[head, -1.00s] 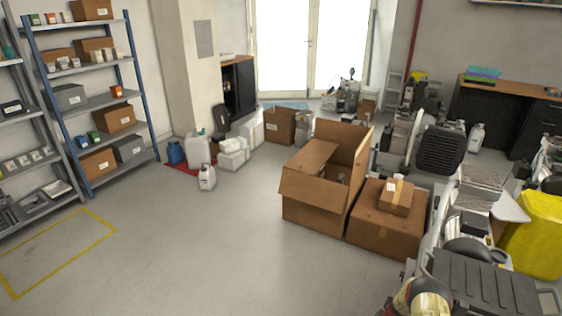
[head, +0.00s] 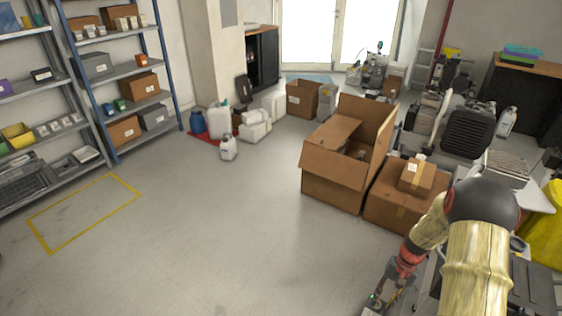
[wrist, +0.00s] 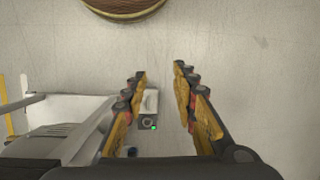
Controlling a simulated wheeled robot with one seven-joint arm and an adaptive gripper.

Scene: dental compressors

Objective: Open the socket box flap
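My gripper (wrist: 160,70) is open and empty in the wrist view, with pale floor between its fingertips. In the head view my gripper (head: 374,302) is low at the bottom edge, right of centre, and too small to read there. I cannot make out a socket box or its flap for certain in either view.
An open cardboard box (head: 332,180) and a closed one (head: 392,208) stand left of my arm. Compressors (head: 468,132) and a yellow cover (head: 545,215) crowd the right. Shelves (head: 128,70) stand at the left. The floor (head: 210,220) in the middle is clear.

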